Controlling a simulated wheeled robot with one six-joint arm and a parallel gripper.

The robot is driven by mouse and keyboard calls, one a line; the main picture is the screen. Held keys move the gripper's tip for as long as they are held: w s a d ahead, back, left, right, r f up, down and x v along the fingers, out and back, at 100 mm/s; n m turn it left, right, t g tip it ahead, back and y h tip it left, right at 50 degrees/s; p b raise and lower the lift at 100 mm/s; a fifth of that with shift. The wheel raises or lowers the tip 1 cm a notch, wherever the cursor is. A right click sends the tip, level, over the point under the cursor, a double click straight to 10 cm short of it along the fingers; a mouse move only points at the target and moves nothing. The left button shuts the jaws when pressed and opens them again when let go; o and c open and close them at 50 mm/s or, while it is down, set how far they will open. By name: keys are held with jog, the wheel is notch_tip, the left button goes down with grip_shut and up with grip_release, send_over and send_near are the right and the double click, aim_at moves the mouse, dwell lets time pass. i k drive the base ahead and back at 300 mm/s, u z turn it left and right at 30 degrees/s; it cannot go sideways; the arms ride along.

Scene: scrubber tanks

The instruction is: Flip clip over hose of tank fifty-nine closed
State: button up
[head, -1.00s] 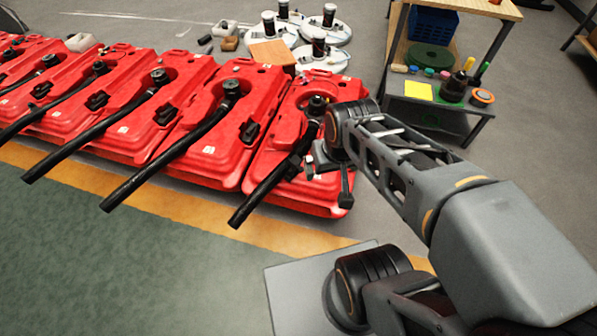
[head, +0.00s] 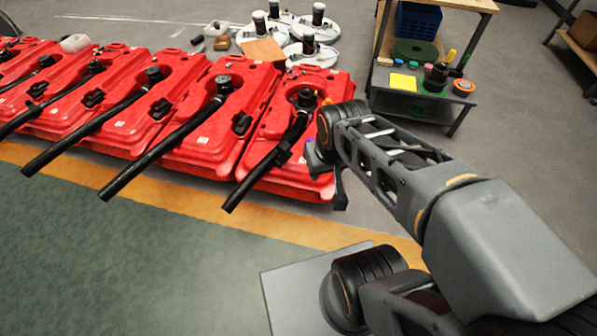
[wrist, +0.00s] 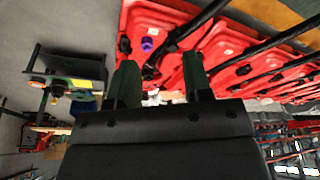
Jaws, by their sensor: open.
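Red tanks stand in a row, each with a black hose; their labels are too small to read, so I cannot tell which is fifty-nine. The rightmost tank (head: 266,160) is nearest my gripper. Its hose (head: 262,170) runs from the black cap (head: 304,98) down over the front edge. My gripper (head: 322,172) is beside this tank's right edge, partly hidden by my arm. In the wrist view my gripper (wrist: 158,80) is open, with nothing visibly held between its fingers. A small purple part (wrist: 147,44) shows on the tank beyond them. I cannot make out the clip's state.
A shelf cart (head: 405,92) with a blue crate (head: 418,20) and small items stands at the back right. White round discs (head: 310,54) with dark canisters lie behind the tanks. The green floor (head: 130,245) in front is clear, past a yellow stripe (head: 190,207).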

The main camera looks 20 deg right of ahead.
aim_at(285, 147)
jog(key=k, duration=0.15)
jog(key=u, duration=0.7)
jog(key=i, duration=0.7)
jog(key=z, duration=0.75)
